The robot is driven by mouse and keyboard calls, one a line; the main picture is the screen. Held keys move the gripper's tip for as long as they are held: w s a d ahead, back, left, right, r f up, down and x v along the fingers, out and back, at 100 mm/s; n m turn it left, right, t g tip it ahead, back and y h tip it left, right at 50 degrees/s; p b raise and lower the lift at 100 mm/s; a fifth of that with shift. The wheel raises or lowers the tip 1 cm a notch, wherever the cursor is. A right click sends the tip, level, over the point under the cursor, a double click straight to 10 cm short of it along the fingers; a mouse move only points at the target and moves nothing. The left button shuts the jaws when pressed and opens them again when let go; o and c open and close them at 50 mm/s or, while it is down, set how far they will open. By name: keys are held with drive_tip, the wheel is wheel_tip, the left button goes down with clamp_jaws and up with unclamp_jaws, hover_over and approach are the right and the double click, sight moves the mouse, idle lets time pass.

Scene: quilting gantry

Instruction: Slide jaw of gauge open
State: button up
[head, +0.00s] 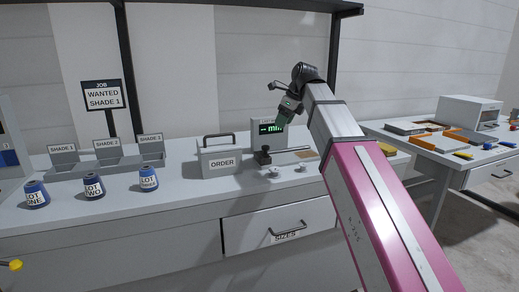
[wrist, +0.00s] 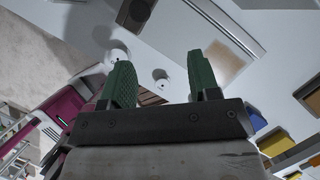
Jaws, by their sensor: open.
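The gauge (head: 268,127) stands on the white counter right of the ORDER box, a pale unit with a lit green display. A dark jaw or knob (head: 263,156) stands low at its front; I cannot tell how far the jaw is open. My gripper (head: 285,111) is above and just in front of the gauge, overlapping part of it in the head view. In the wrist view my gripper (wrist: 163,83) has its two green fingers apart with nothing between them. A grey plate with a tan patch (wrist: 228,62) lies beyond the right finger, perhaps the gauge's base.
Small white round pieces (head: 275,172) lie on the counter in front of the gauge. The ORDER box (head: 221,160) is to its left, then LOT jars (head: 93,187) and SHADE bins (head: 108,152). A second table (head: 440,145) with coloured items stands right. A dark frame post (head: 127,70) rises behind.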

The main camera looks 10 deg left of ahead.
sight(266, 146)
drive_tip(key=a+f, duration=0.2)
drive_tip(key=f, duration=0.1)
drive_tip(key=a+f, duration=0.2)
drive_tip(key=f, duration=0.1)
drive_tip(key=s+a+f, duration=0.1)
drive_tip(key=a+f, duration=0.1)
drive_tip(key=f, duration=0.2)
drive_tip(key=shift+a, duration=0.15)
clamp_jaws()
drive_tip(key=shift+w+d+r, duration=0.1)
drive_tip(key=shift+w+d, duration=0.6)
drive_tip(key=shift+d, duration=0.4)
drive_tip(key=shift+w+d+f, duration=0.1)
drive_tip(key=shift+w+d, duration=0.6)
drive_tip(key=shift+d, duration=0.4)
drive_tip(key=shift+w+d+r, duration=0.1)
drive_tip(key=shift+w+d, duration=0.6)
drive_tip(key=shift+d, duration=0.4)
unclamp_jaws()
drive_tip(key=shift+d, duration=0.1)
